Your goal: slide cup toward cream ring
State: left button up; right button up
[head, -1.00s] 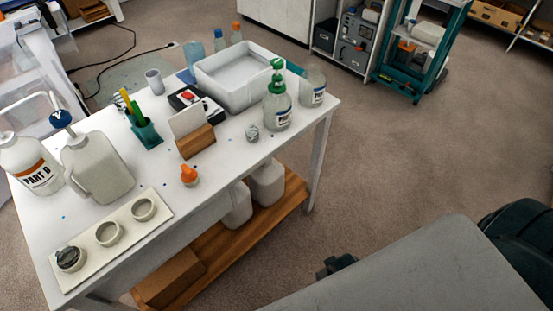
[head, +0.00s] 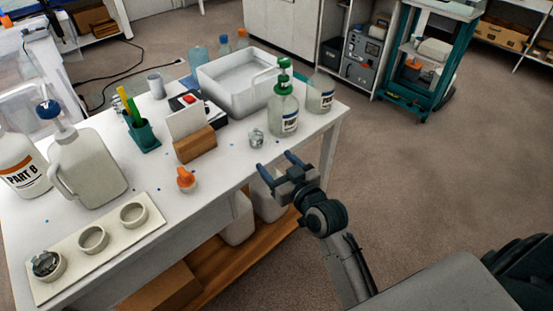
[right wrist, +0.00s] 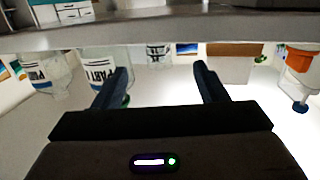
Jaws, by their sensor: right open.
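A small clear cup (head: 256,138) stands upright on the white table near its front edge, left of the green pump bottle. In the right wrist view a small clear cup (right wrist: 158,53) shows beyond and between the fingertips. Three cream rings sit on a pale board at the front left: a right one (head: 133,213), a middle one (head: 93,239) and a left one (head: 47,279) with something grey and clear inside it. My right gripper (head: 278,165) is open and empty at the front edge, apart from the cup. My left gripper is not in view.
A green pump bottle (head: 283,111) and another clear bottle (head: 320,94) stand right of the cup. A small orange-topped bottle (head: 186,180) stands between cup and rings; a wooden card holder (head: 195,145) is behind. Table (head: 226,166) is clear between cup and orange-topped bottle.

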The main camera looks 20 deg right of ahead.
aim_at(259, 138)
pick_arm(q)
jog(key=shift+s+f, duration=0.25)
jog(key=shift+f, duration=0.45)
pick_arm(e)
jog(key=shift+w+r+t, duration=0.4)
jog(key=shift+w+r, duration=0.1)
jog(key=shift+r, duration=0.35)
jog(key=shift+w, duration=0.1)
jog(key=w, duration=0.3)
jog(key=w+a, duration=0.1)
jog(key=w, duration=0.2)
jog(key=w+p, duration=0.1)
jog(key=w, duration=0.2)
jog(key=shift+w+a, duration=0.2)
jog(key=shift+w, duration=0.5)
jog(key=shift+a, duration=0.1)
jog(key=c, duration=1)
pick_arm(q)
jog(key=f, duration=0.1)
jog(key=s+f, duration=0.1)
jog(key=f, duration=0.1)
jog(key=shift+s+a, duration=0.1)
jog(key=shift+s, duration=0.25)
pick_arm(e)
jog(key=shift+c, duration=0.2)
jog(key=shift+f, duration=0.1)
